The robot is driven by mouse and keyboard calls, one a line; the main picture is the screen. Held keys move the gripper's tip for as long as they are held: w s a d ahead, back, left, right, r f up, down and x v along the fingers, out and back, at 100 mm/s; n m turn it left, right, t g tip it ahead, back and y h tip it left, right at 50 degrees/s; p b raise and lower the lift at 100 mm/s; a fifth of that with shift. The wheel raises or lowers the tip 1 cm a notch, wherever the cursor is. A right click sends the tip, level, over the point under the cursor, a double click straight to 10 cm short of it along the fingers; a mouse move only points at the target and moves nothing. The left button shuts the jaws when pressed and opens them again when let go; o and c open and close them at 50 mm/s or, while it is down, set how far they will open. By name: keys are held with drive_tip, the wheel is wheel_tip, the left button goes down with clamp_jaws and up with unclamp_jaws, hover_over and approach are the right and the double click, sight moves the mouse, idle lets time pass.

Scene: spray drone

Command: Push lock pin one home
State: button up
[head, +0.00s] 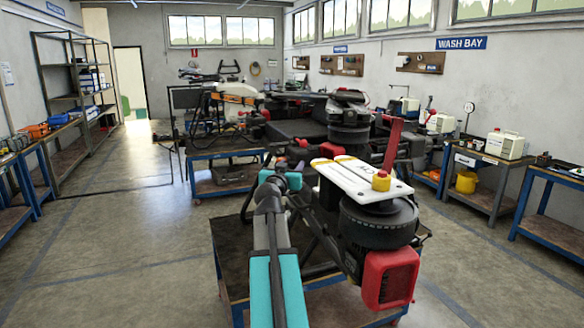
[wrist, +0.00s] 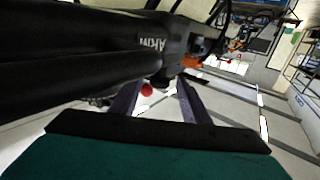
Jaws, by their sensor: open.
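The spray drone (head: 300,125) stands on a blue-framed bench, with dark arms and red-capped motors. In the wrist view a thick black drone arm (wrist: 70,75) with white lettering crosses the upper left and ends in a dark joint fitting. A small round red piece (wrist: 147,90) shows just below that fitting; it may be the head of a lock pin, but I cannot tell which. My gripper (wrist: 158,93) is open, with its two fingers apart on either side of the red piece. I see nothing held. Contact and the pin's depth cannot be judged.
A near motor with a red cap (head: 390,278) sits low to the right of my arm. Shelving (head: 75,90) lines the left wall, and benches with equipment (head: 490,165) line the right. The floor at left (head: 110,220) is clear.

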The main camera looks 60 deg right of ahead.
drive_tip(key=b+v, duration=0.5)
drive_tip(key=v, duration=0.7)
idle(0.7)
